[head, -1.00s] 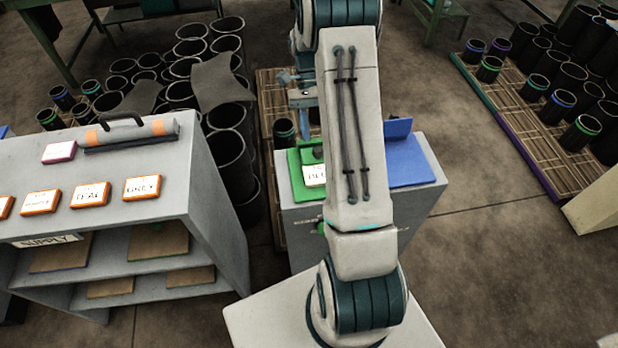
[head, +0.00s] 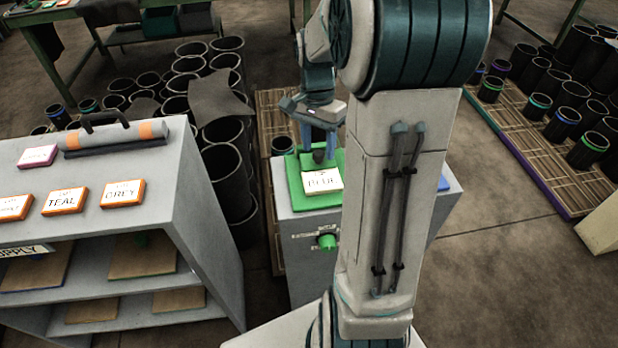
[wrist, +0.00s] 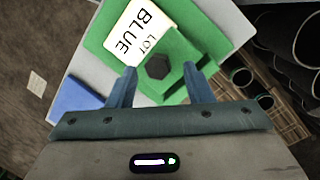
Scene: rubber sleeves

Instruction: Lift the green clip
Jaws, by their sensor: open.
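The green clip (wrist: 178,48) is a raised green block with a dark hexagonal knob (wrist: 157,66), beside a white card (wrist: 135,35) reading BLUE LOT on a flat green board (wrist: 104,40). In the head view the green board (head: 295,185) lies on a grey stand, with the card (head: 322,181) in front of the clip, which is mostly hidden by my gripper (head: 318,150). My gripper is open; in the wrist view its two fingers (wrist: 160,72) appear on either side of the knob and clip. I cannot tell whether they touch the clip.
The grey stand (head: 305,265) has a green knob (head: 327,241) on its front. A blue piece (head: 443,184) shows at its right, partly behind my arm. A grey supply shelf (head: 190,200) with labelled cards stands left. Black sleeves (head: 230,155) crowd between shelf and stand.

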